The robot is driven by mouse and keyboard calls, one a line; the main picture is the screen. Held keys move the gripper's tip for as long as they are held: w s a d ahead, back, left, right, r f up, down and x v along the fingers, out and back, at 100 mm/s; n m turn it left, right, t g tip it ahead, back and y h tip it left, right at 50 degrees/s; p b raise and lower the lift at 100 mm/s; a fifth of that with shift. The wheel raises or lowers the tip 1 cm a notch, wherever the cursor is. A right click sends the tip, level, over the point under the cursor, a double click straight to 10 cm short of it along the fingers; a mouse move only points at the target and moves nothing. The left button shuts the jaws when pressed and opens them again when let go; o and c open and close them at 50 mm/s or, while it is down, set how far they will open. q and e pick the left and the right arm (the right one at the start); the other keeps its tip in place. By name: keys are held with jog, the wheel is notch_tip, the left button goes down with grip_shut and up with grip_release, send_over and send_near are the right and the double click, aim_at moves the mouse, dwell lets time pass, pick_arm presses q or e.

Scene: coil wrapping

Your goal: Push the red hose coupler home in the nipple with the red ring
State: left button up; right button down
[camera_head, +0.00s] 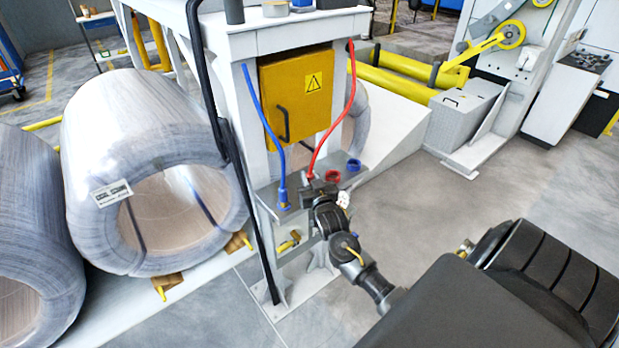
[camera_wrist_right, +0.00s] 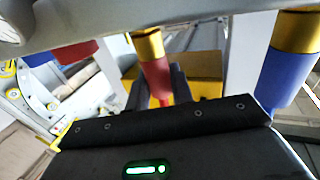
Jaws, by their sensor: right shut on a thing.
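The red hose (camera_head: 331,120) hangs down in front of the yellow box to my right gripper (camera_head: 314,187) at the shelf. In the right wrist view, the red hose coupler (camera_wrist_right: 154,78) with a gold collar stands between the two dark fingers, and my right gripper (camera_wrist_right: 160,88) is shut on it. A red ring (camera_head: 333,176) shows on the shelf just right of the gripper. A red part (camera_wrist_right: 68,52), likely that ring, shows at upper left in the wrist view, apart from the coupler. The gripper hides the coupler in the head view. My left gripper is out of view.
A blue coupler (camera_head: 283,198) on a blue hose stands left of the gripper; it also shows in the wrist view (camera_wrist_right: 288,80). A blue ring (camera_head: 353,166) sits right of the red ring. A black cable (camera_head: 236,165) runs down the frame's left side. Large coils (camera_head: 140,120) stand left.

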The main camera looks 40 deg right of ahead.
jog(key=shift+f, duration=0.15)
jog(key=c, duration=1.1)
grip_release()
jog(key=shift+c, duration=0.2)
jog(key=b+v, duration=0.1)
jog(key=v, duration=0.9)
jog(key=shift+s+a+b, duration=0.15)
jog(key=shift+s+b, duration=0.2)
jog(key=shift+b, duration=0.05)
